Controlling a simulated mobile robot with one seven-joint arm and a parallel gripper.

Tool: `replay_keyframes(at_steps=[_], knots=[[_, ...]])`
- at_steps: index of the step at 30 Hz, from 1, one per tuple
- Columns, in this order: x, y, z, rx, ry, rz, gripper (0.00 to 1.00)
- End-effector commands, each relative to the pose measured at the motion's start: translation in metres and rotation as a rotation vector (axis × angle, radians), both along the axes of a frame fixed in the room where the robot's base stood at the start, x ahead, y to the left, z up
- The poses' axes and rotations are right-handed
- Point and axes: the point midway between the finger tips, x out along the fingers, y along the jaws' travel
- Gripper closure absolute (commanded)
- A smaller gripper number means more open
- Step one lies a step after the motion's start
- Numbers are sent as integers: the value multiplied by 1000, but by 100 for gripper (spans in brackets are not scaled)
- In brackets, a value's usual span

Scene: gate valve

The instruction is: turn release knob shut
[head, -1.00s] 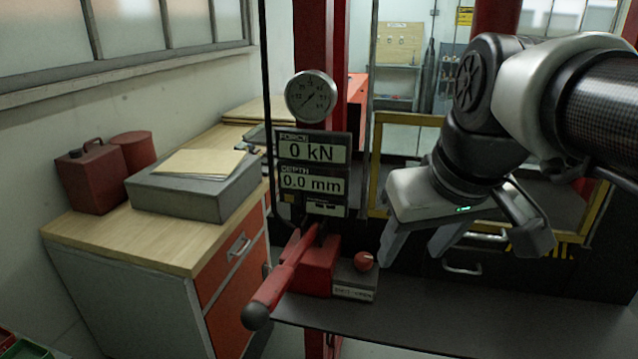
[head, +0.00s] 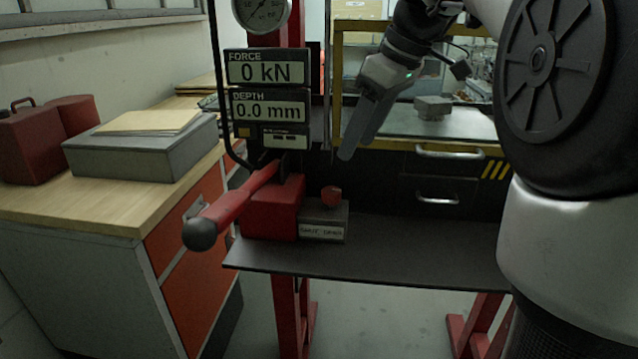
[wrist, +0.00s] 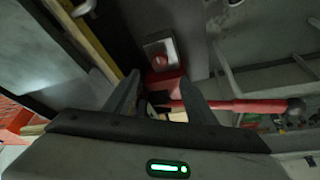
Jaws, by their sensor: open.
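The release knob (head: 332,194) is a small red knob on top of a grey block (head: 324,222) with a white label. It sits on the dark shelf, right of a red pump body (head: 272,208). In the wrist view the red knob (wrist: 159,62) shows beyond the fingertips, slightly left of centre. My gripper (head: 356,140) is above the knob and a little to its right, apart from it. In the wrist view my gripper (wrist: 160,90) has its two fingers spread with nothing between them. The knob's pointer position is too small to read.
A red lever (head: 236,206) with a black ball end reaches out left of the knob. The display panel (head: 268,98) reads 0 kN and 0.0 mm. A wooden-topped cabinet (head: 95,222) stands left. The dark shelf (head: 420,245) is clear right of the knob.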

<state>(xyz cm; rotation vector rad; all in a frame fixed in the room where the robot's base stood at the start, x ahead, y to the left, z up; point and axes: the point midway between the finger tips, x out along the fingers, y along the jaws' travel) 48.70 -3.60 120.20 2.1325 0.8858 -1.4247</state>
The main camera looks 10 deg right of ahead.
Motion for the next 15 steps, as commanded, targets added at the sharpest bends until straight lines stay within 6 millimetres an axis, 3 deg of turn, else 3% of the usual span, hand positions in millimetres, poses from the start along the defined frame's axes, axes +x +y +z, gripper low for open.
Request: replay_keyframes(at_steps=[1, 6, 15], knots=[[3, 4, -15, 1, 3, 1, 49], [13, 14, -50, 0, 3, 2, 49], [28, 29, -100, -1, 1, 0, 49]])
